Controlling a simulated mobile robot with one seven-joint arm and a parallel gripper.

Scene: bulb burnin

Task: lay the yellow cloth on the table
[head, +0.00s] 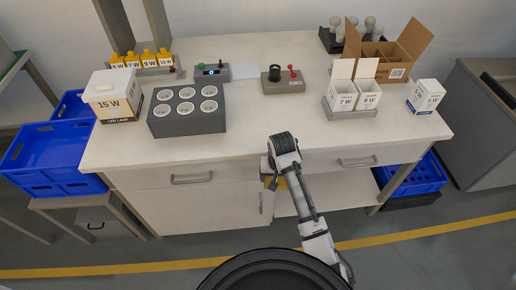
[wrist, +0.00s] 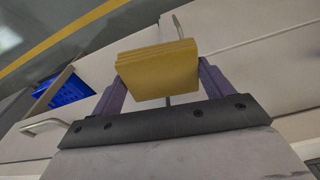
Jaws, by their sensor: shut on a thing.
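The yellow cloth (wrist: 158,68) is a folded, layered block held between the two fingers of my gripper (wrist: 158,82) in the wrist view. In the head view my gripper (head: 268,176) hangs at the front of the table, beside the drawers and below the top's front edge. A small part of the cloth (head: 270,183) shows there; my arm hides the rest. The table (head: 240,135) has a pale top with a bare strip along its front.
A grey block with several round holes (head: 187,110) and a 15 W box (head: 113,95) stand at the left. White boxes (head: 354,92), a control box (head: 283,80) and an open carton (head: 390,55) stand further back and right. The top's front middle is clear. Drawer handles (head: 192,179) stick out below.

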